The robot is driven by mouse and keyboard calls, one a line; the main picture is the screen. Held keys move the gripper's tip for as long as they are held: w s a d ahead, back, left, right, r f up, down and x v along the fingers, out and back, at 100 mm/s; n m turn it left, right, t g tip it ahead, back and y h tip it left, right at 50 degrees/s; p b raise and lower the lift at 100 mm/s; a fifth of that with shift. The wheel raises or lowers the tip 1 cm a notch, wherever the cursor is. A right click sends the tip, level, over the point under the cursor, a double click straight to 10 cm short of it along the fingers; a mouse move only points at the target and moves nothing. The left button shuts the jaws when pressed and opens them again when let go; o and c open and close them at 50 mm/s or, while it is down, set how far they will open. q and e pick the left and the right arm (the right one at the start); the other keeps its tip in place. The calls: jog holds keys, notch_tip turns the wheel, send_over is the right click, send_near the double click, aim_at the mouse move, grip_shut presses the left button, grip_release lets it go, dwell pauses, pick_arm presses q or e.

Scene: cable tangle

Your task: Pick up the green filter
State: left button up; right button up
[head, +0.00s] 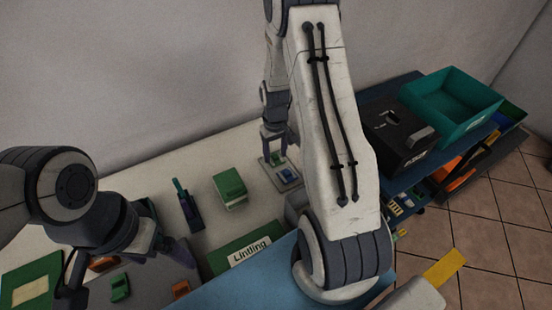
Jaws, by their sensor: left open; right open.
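Several green items show, and I cannot tell for sure which is the filter. A green block with a pale lower side (229,188) stands on the pale table at the middle. A small green piece (120,288) lies on a grey surface at the lower left, below my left gripper (128,268), which is open with its fingers spread. Another small green piece (277,157) sits on a light plate (268,172) beside a blue piece (287,175). My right gripper (277,146) is open just above that plate, close to the green piece. Contact cannot be told.
A teal bin (455,105) and a black box (395,135) stand on the right. My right arm hides the table's right part.

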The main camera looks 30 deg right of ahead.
grip_shut()
jog(key=shift+r, duration=0.1)
